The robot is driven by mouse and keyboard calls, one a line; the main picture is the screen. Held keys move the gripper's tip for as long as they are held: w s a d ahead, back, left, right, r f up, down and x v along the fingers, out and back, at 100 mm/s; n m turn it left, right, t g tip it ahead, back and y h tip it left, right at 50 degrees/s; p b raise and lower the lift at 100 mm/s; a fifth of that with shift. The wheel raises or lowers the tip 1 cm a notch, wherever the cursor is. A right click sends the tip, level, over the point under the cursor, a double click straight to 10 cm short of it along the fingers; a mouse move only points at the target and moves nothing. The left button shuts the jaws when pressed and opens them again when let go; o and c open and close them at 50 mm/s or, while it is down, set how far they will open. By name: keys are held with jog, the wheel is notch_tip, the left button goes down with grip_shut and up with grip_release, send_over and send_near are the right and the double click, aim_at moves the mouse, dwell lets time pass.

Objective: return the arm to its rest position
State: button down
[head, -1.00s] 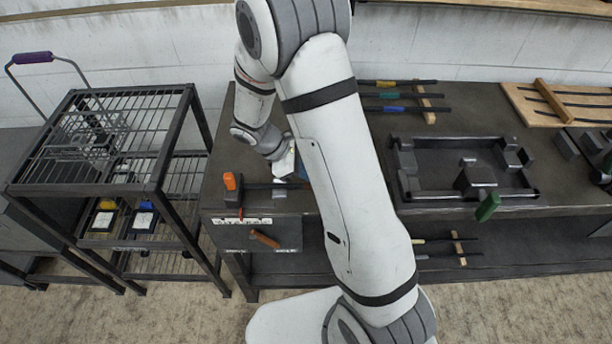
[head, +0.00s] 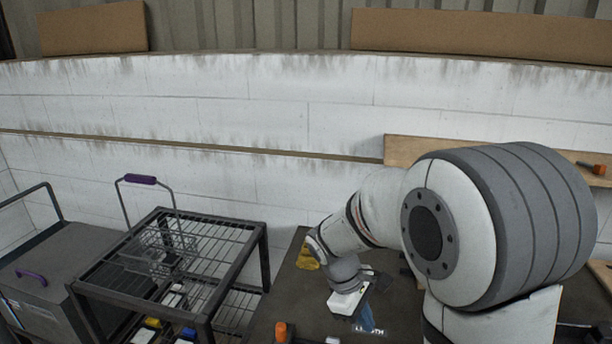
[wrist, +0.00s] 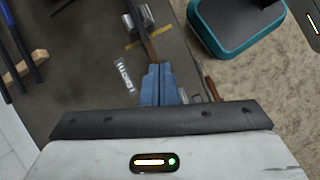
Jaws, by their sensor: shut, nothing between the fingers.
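My arm comes in from the right in the head view, bent at a large grey-banded joint, and reaches left and down over the dark workbench (head: 290,290). My gripper (head: 370,326) points down at the arm's end, above the bench top. In the wrist view the two blue fingers of my gripper (wrist: 157,72) lie together, shut, with nothing between them. The bench (wrist: 85,55) lies below them. Whether the fingertips touch anything beneath cannot be told.
A wire rack cart (head: 200,250) stands left of the bench, with a grey cabinet (head: 60,270) further left. An orange-handled tool (head: 281,331) is at the bench's near left. The white wall (head: 250,110) stands behind.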

jog(key=s+d+r+m+t+y, duration=0.2)
jog(key=s+r+m+t+y, duration=0.2)
jog(key=s+r+m, duration=0.6)
jog(key=s+m, duration=0.1)
jog(key=s, duration=0.2)
jog(key=shift+s+t+y, duration=0.15)
jog(key=shift+t+y, duration=0.15)
jog(key=shift+d, duration=0.1)
dwell(0.8)
